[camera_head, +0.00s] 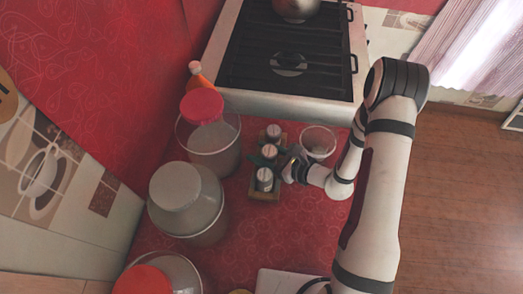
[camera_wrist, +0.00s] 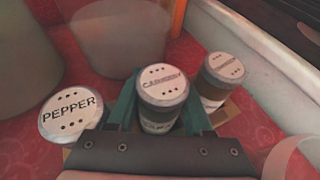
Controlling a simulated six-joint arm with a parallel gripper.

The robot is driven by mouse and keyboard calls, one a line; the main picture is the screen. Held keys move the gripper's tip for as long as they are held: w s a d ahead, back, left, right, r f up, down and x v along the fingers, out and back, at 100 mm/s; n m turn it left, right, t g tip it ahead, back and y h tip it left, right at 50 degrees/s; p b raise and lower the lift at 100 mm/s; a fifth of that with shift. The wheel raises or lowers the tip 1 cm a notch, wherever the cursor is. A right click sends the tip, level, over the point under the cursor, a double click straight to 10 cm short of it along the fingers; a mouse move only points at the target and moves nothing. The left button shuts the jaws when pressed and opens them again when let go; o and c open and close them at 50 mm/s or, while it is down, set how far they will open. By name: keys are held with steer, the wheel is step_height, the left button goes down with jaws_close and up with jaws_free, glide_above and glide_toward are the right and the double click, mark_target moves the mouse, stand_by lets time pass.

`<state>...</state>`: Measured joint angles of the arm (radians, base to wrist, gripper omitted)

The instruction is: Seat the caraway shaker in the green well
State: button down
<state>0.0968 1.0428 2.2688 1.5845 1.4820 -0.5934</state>
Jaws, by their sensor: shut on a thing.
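My gripper (camera_wrist: 165,115) is shut on the caraway shaker (camera_wrist: 162,88), with one teal finger on each side of it. The shaker is upright, with a pale lid that reads caraway. In the head view, the caraway shaker (camera_head: 269,151) is the middle one of three in a line, with my gripper (camera_head: 270,159) reaching it from the right. A wooden rack (camera_head: 264,195) shows under the line. The green well is not discernible; fingers and shakers hide much of the rack. I cannot tell whether the caraway shaker's base is seated or raised.
The pepper shaker (camera_wrist: 72,113) stands left of the caraway shaker, and another shaker (camera_wrist: 222,72) right of it. A glass bowl (camera_head: 319,142) is beside my wrist. Large jars (camera_head: 188,195) line the left. The stove (camera_head: 290,100) is behind.

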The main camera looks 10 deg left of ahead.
steer(key=shift+f, duration=0.1)
steer(key=c, duration=0.6)
jaws_free()
steer(key=v, duration=1.1)
steer(key=shift+s+d+r, duration=0.1)
steer(key=shift+d+r, duration=0.2)
steer(key=shift+r, duration=0.05)
steer(key=s+a+r+n+g, duration=0.5)
steer(key=s+r+n+g, duration=0.2)
steer(key=s+r+n, duration=0.3)
steer(key=s+d+r+n+h, duration=0.5)
steer(key=s+d+n+h, duration=0.2)
steer(key=h, duration=0.3)
steer(key=shift+s+d+r+n, duration=0.2)
steer(key=shift+d+n, duration=0.3)
